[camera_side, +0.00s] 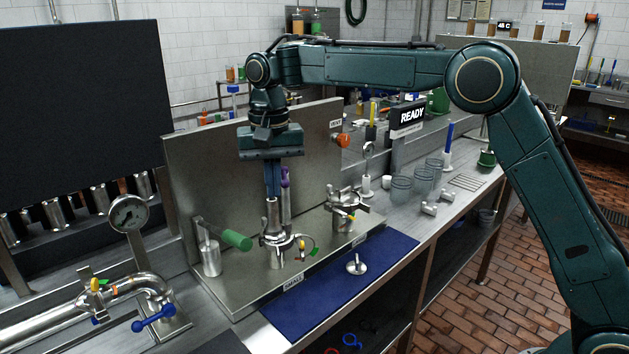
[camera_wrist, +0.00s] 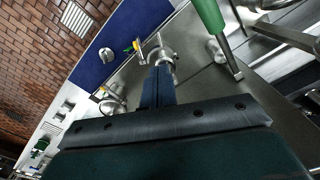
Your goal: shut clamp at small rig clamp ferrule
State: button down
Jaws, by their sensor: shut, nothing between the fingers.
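A steel ferrule stub (camera_side: 272,214) stands upright on the rig's steel base, with a clamp (camera_side: 277,243) around its lower part. The clamp carries a yellow piece and a green tag at its right. Whether it is swung open or closed is too small to tell. My gripper (camera_side: 272,194) points down just above the stub, shut and empty; I cannot tell if it touches. In the wrist view its fingers (camera_wrist: 161,70) end beside the stub and clamp (camera_wrist: 157,50). A second clamped ferrule (camera_side: 345,208) stands further right; it also shows in the wrist view (camera_wrist: 112,98).
A steel back panel (camera_side: 215,160) rises behind. A blue mat (camera_side: 330,290) in front holds one small metal piece (camera_side: 356,265); beakers (camera_side: 402,189) stand right.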

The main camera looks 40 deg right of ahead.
aim_at(277, 251)
jog(key=f+n+y, duration=0.1)
jog(key=n, duration=0.5)
jog(key=s+d+f+n+t+y, duration=0.1)
jog(key=f+n, duration=0.1)
jog(key=n, duration=0.4)
jog(key=s+f+n+y, duration=0.1)
jog(key=n, duration=0.5)
jog(key=shift+s+d+f+t, duration=0.1)
jog(key=shift+d+f+t, duration=0.1)
jog(key=shift+t, duration=0.2)
jog(key=x, duration=1)
jog(key=shift+a, duration=0.15)
jog(key=shift+r, duration=0.1)
jog(key=shift+d, duration=0.45)
jog(key=shift+r, duration=0.1)
